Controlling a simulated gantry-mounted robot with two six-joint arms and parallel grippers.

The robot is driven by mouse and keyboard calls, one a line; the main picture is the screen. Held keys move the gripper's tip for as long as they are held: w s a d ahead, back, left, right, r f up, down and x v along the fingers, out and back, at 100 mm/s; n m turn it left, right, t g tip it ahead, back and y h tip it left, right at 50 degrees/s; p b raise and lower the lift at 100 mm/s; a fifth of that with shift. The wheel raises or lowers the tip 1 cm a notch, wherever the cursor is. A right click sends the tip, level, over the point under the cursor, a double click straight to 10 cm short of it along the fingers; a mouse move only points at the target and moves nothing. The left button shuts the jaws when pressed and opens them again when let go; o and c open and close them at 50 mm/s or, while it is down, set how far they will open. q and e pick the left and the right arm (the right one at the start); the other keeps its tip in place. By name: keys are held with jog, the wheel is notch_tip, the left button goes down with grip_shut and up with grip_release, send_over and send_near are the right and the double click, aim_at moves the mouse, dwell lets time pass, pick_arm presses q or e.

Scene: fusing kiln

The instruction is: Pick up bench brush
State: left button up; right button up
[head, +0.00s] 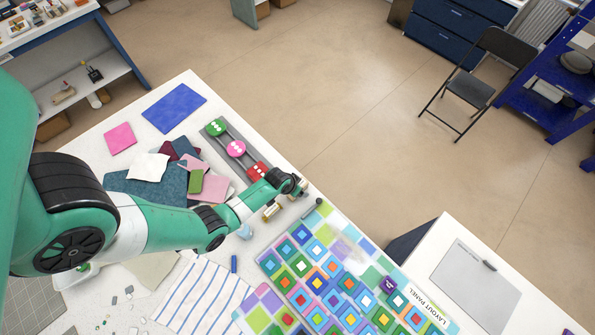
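My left arm reaches in from the left across the white worktable (182,83). Its gripper (302,188) is over the table's far edge, small and dark, and I cannot tell whether its fingers are open or shut. A small tan and white object (271,211) lies just below and left of it, apart from the fingertips. A dark slim rod-like tool (312,208) lies just to its lower right. I cannot make out for certain which item is the bench brush; my arm hides part of the table. My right gripper is not in view.
The colourful layout panel (418,291) with several square tiles covers the table's right part. A light blue jar (246,232), a blue marker (234,264) and a striped cloth (205,297) lie nearby.

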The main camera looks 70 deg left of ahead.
pick_arm(q)
jog(key=shift+c, duration=0.2)
grip_shut()
dwell(0.3)
